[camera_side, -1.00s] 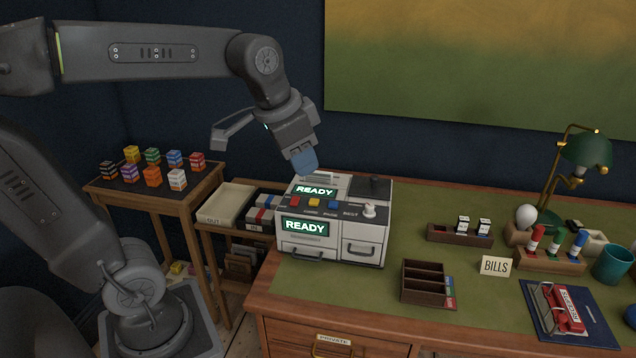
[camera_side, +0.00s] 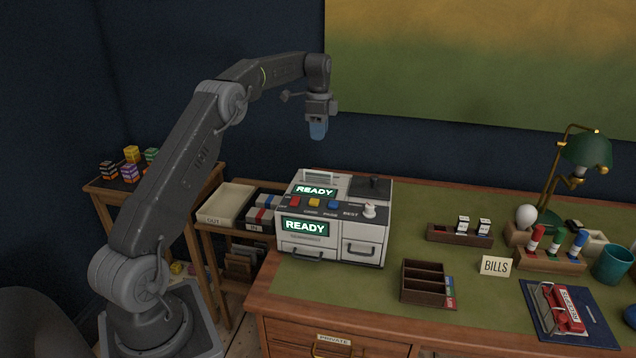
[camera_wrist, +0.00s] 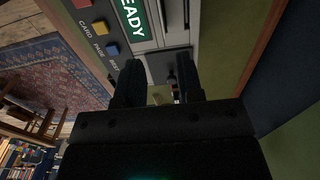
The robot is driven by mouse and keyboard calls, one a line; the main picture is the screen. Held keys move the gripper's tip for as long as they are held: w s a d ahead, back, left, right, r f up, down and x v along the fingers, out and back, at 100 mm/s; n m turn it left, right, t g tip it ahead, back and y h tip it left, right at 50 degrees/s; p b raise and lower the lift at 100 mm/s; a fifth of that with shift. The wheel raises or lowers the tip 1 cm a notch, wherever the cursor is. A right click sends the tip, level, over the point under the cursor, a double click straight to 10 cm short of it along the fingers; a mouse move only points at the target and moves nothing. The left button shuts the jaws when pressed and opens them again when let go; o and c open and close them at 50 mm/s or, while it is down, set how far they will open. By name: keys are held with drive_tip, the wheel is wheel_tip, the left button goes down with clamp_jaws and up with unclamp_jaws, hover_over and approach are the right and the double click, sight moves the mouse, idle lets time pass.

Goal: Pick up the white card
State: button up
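No plain white card can be made out for certain.
A dark compartment rack (camera_side: 424,284), a wooden holder (camera_side: 455,235) with two black-and-white pieces, and a green lamp (camera_side: 586,150) stand on the desk. Trays (camera_side: 228,204) are left of the machine. Green desk surface is clear before the machine.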

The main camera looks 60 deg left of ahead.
sight(318, 173)
drive_tip(key=f, duration=1.4)
drive_tip(key=shift+a+f, duration=0.1)
drive_tip(key=shift+a, duration=0.1)
drive_tip(key=shift+s, duration=0.1)
clamp_jaws()
